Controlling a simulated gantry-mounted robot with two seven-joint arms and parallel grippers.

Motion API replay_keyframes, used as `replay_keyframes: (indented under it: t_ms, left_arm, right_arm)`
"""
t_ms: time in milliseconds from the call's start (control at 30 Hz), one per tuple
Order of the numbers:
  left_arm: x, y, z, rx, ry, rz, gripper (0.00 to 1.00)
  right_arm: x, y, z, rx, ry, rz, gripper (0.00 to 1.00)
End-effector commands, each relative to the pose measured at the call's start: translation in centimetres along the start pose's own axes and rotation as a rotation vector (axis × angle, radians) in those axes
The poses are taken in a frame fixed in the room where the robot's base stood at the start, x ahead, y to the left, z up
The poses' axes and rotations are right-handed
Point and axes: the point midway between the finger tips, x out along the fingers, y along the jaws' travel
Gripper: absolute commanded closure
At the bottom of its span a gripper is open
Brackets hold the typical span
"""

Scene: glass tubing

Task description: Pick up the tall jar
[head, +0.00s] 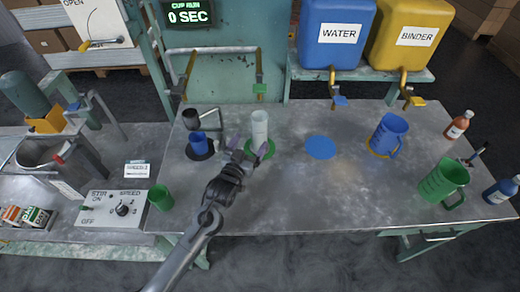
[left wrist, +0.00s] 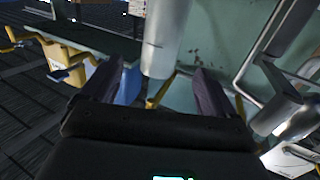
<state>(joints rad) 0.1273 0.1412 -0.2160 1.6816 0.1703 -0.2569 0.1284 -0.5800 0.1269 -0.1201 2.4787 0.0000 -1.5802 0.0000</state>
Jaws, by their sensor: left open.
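The tall jar (head: 260,124) is a pale, whitish cylinder standing upright by the green disc (head: 270,148) on the bench. My left gripper (head: 248,147) is open, low in front of the jar, with its two purple fingers spread. In the left wrist view the pale cylinder (left wrist: 163,40) shows between and beyond the open fingers (left wrist: 158,70). I cannot tell whether either finger touches it. My right gripper is not in view.
A blue cup (head: 198,139) stands on a dark disc to the left, with a dark cup (head: 190,119) behind. A blue disc (head: 320,147), blue mug (head: 389,134) and green jug (head: 443,181) are right.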

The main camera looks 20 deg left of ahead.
Motion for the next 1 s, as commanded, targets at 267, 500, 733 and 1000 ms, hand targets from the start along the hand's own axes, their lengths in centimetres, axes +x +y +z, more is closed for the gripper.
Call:
replay_keyframes:
  t_ms: [267, 500, 733, 1000]
  left_arm:
    - [2.7, 0.0, -0.4, 0.001, 0.029, 0.0, 0.11]
    - [5.7, -0.1, -0.6, 0.002, 0.028, 0.0, 0.11]
    - [6.8, -0.1, -0.6, 0.001, 0.027, 0.0, 0.11]
    - [10.0, -0.1, -0.9, 0.001, 0.027, 0.001, 0.11]
  right_arm:
    - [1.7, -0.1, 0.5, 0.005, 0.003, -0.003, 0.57]
    - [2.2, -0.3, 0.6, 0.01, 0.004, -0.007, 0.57]
    - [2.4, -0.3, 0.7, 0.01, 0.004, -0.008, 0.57]
    - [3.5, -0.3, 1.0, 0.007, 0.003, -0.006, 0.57]
